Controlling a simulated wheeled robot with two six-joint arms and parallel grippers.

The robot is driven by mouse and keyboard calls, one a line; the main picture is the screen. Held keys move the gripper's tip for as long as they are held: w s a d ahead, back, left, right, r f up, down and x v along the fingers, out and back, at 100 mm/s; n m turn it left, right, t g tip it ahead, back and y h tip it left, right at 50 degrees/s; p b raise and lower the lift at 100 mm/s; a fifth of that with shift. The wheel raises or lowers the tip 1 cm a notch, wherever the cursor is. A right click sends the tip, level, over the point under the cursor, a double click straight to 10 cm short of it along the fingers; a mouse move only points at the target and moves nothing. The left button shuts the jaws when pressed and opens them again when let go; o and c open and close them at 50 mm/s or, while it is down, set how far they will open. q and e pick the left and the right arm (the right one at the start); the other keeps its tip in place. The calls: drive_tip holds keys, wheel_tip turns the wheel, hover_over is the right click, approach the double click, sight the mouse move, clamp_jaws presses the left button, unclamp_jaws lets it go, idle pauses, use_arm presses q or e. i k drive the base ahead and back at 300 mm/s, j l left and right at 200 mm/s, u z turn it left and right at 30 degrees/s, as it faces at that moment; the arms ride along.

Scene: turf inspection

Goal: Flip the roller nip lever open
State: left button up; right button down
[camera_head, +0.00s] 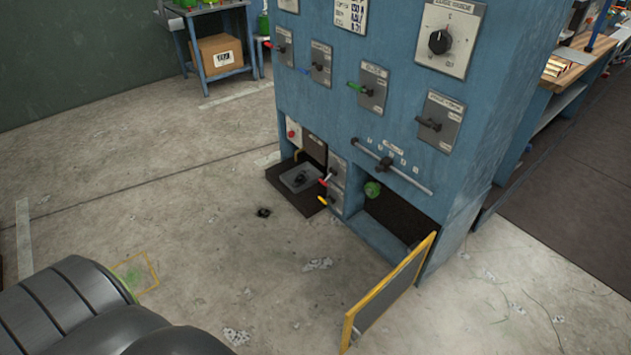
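A blue cabinet (330,118) stands right of centre and carries several small levers on grey plates. One lever has a red tip (323,181) and one below it has a yellow tip (322,199), both low beside the open drawer. Higher up are a green-tipped lever (357,87), a blue-tipped lever (303,70) and a dark-handled lever (428,124). The labels are too small to read, so I cannot tell which is the roller nip lever. Neither of my grippers is in view.
A dark drawer (282,180) stands out low on the cabinet. A yellow-edged door (390,290) hangs open over the floor at the right, beside an open compartment holding a green object (372,189). The concrete floor (180,170) left of the cabinet is mostly clear.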

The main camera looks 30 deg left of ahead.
sight(325, 200)
drive_tip(key=i+j, duration=0.2)
drive_tip(key=j, duration=0.2)
drive_tip(key=i+j, duration=0.2)
drive_tip(key=j, duration=0.2)
drive_tip(key=i+j, duration=0.2)
drive_tip(key=j, duration=0.25)
drive_tip(key=i+j, duration=0.2)
drive_tip(key=j, duration=0.2)
drive_tip(key=i+j, duration=0.2)
drive_tip(key=j, duration=0.2)
drive_tip(key=i+j, duration=0.2)
drive_tip(key=j, duration=0.2)
drive_tip(key=i+j, duration=0.2)
drive_tip(key=j, duration=0.2)
drive_tip(key=i+j, duration=0.2)
drive_tip(key=j, duration=0.25)
